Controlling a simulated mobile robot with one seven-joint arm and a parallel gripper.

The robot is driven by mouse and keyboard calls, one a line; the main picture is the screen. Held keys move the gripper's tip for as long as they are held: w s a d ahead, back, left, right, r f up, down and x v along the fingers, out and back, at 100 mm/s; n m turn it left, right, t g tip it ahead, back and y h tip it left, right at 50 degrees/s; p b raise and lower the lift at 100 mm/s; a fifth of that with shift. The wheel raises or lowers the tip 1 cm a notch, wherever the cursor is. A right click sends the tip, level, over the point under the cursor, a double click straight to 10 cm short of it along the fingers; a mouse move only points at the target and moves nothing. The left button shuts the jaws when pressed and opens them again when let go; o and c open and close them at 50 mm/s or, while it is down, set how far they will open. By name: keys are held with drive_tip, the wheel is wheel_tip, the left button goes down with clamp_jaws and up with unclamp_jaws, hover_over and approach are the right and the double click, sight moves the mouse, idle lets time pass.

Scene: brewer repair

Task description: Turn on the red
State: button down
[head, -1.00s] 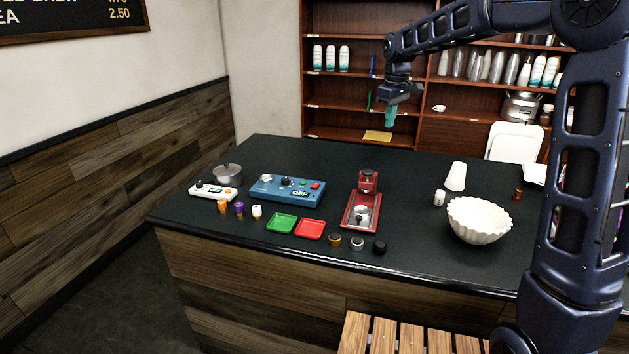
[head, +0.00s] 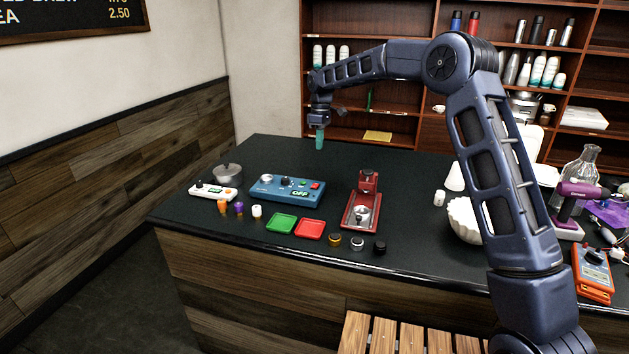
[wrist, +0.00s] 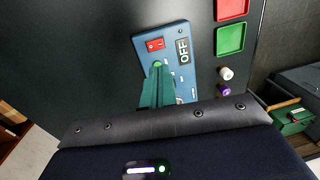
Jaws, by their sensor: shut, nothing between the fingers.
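A blue control box (head: 275,190) sits on the dark counter, left of middle, with a red rocker switch (head: 315,186), a green button (head: 303,183) and a display reading OFF (head: 300,193). The box (wrist: 193,88), its red switch (wrist: 155,44) and its OFF display (wrist: 183,52) also show in the wrist view. A red brewer stand (head: 368,183) is right of the box. My gripper (head: 320,140) is shut and empty, in the air above and behind the box. In the wrist view its teal fingers (wrist: 157,82) cover part of the box.
A white power strip (head: 207,191) and a metal pot (head: 228,172) are left of the box. Small bottles, a green tray (head: 282,224), a red tray (head: 311,229) and several knobs line the front. A white fluted bowl (head: 463,220) stands right, partly behind my arm. Counter behind the box is clear.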

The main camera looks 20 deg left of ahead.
sight(314, 187)
drive_tip(key=shift+a+f, duration=0.45)
drive_tip(key=shift+a, duration=0.25)
drive_tip(key=shift+f, duration=0.1)
drive_tip(key=f, duration=0.4)
drive_tip(key=s+f, duration=0.1)
drive_tip(key=f, duration=0.8)
drive_tip(key=shift+s+f, duration=0.4)
drive_tip(key=shift+s+f, duration=0.1)
drive_tip(key=shift+f, duration=0.2)
drive_tip(key=shift+r, duration=0.1)
